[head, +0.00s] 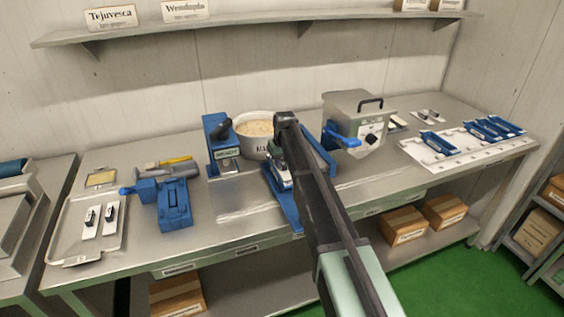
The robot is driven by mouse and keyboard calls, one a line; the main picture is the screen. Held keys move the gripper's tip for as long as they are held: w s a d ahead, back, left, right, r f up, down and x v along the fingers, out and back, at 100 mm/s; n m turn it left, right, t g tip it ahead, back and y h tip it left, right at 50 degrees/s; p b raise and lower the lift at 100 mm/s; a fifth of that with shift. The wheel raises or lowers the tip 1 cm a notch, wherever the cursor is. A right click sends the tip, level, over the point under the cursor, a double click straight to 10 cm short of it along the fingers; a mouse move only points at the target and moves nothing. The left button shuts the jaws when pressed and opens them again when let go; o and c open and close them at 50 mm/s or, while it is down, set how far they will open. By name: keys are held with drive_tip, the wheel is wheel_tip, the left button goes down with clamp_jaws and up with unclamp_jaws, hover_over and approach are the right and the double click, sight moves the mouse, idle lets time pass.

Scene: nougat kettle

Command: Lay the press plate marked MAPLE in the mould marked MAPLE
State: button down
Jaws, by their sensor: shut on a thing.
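My gripper (280,170) is at the middle of the bench, in front of the kettle, pointing down over a long blue mould-like piece (287,207). It is shut on a small pale thing, seemingly a press plate, mostly hidden by my arm; no marking on it is readable. Two pale press plates with dark knobs lie on a tray (72,249) at the left, one of them here (90,222). More such plates (427,116) lie at the back right. Several blue moulds (438,142) sit on a white board (467,153) at the right. I cannot read MAPLE on any mould or plate.
A round kettle (250,146) with pale contents and a blue stand (219,143) are behind my gripper. A grey lidded box (357,118) is right of it. A blue clamp-like device (172,204) stands left. The bench front between that device and my gripper is clear.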

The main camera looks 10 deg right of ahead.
drive_tip(key=shift+f, duration=0.15)
drive_tip(key=shift+c, duration=2.4)
unclamp_jaws()
wheel_tip(320, 180, up, 8)
drive_tip(key=p, duration=0.8)
